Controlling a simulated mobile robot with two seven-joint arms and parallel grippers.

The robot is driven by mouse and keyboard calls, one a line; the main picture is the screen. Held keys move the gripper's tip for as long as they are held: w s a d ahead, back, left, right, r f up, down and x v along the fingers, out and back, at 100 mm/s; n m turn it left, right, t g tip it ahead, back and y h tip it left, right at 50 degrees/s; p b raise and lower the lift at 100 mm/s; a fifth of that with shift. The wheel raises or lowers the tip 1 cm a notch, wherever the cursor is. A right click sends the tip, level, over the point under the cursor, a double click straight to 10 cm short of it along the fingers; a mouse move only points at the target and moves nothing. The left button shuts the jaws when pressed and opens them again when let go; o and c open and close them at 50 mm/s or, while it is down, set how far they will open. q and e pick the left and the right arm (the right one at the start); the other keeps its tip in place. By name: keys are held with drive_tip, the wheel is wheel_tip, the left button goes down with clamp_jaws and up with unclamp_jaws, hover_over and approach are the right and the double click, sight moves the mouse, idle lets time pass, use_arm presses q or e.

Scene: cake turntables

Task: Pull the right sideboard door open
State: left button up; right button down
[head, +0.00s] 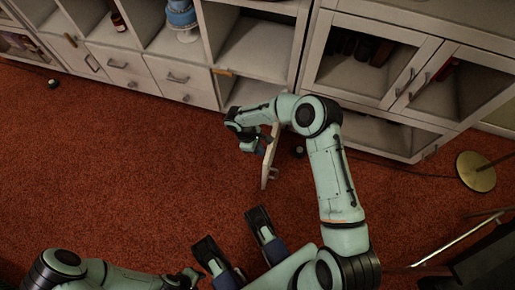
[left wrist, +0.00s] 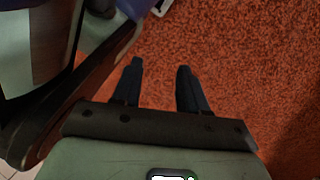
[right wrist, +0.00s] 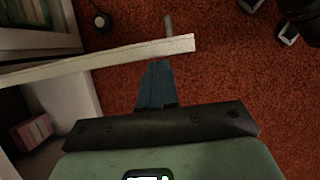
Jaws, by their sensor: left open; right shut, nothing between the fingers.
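The right sideboard door (head: 269,160) stands swung out from the sideboard, seen nearly edge-on, with its handle (head: 275,173) on the side away from my right gripper. In the right wrist view the door (right wrist: 120,55) crosses just beyond the fingertips, with its handle (right wrist: 168,22) past it. My right gripper (head: 264,147) is shut and empty on the inner side of the door, its tips at or very near the panel; contact is unclear. My left gripper (head: 232,232) is open and empty over the carpet, well in front of the sideboard; its fingers also show in the left wrist view (left wrist: 160,75).
The sideboard drawers (head: 128,68) are left of the open compartment. A cake stand (head: 182,22) is on a shelf. A glass-door cabinet (head: 375,65) stands at right, with a round brass base (head: 475,171) beside it.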

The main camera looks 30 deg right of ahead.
use_arm(q)
drive_tip(key=w+d+r+t+p, duration=0.1)
drive_tip(key=w+r+t+p, duration=0.2)
drive_tip(key=w, duration=0.6)
wheel_tip(320, 180, up, 4)
drive_tip(key=shift+w+f+m+t+p, duration=0.1)
drive_tip(key=shift+w+m+t+p, duration=0.2)
drive_tip(key=shift+p, duration=0.65)
use_arm(e)
drive_tip(key=s+d+n+t+h, duration=0.1)
drive_tip(key=s+d+n, duration=0.3)
drive_tip(key=s+d, duration=0.5)
drive_tip(key=shift+d+n, duration=0.35)
drive_tip(key=shift+n, duration=0.05)
use_arm(q)
drive_tip(key=shift+d, duration=0.1)
